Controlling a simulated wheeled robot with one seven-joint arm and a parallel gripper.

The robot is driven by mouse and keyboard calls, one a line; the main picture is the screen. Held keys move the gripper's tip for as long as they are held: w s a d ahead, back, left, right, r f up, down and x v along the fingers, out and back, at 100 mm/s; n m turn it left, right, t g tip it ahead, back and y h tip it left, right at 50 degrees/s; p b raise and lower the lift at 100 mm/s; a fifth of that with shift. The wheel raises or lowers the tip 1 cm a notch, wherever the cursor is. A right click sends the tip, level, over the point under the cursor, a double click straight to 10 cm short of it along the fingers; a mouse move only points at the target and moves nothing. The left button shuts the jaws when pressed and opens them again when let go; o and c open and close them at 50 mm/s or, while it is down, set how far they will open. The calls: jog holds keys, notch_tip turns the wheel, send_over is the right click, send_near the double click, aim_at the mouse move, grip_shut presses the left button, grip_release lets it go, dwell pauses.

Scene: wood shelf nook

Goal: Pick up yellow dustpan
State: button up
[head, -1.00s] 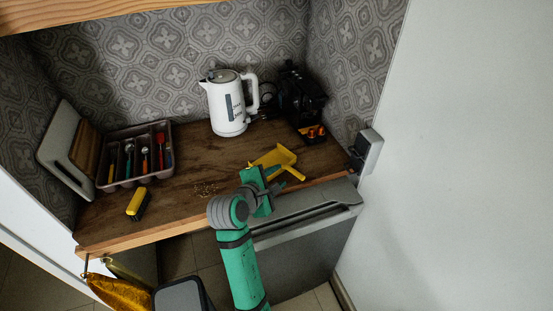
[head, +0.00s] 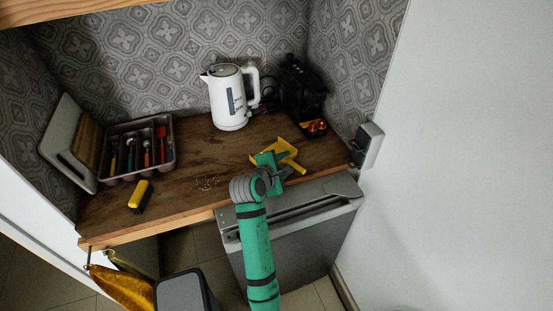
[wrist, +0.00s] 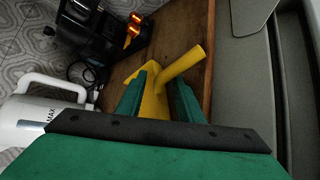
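The yellow dustpan (head: 290,152) lies on the wooden counter near its front right part. In the wrist view the dustpan (wrist: 154,102) shows between and beyond my fingers, with its round handle (wrist: 182,65) sticking up to the right. My gripper (head: 274,164) is over the near side of the dustpan in the head view and hides part of it. In the wrist view the two green fingers of my gripper (wrist: 158,92) are apart, with part of the dustpan in the gap between them. I cannot tell whether either finger touches it.
A white kettle (head: 229,98) and a black coffee machine (head: 302,92) stand behind the dustpan. A cutlery tray (head: 121,174) and a yellow-and-black brush (head: 140,196) are at the left. Crumbs (head: 206,183) lie mid-counter. A wall box (head: 367,145) is at the right.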

grip_shut()
jog(key=shift+w, duration=0.15)
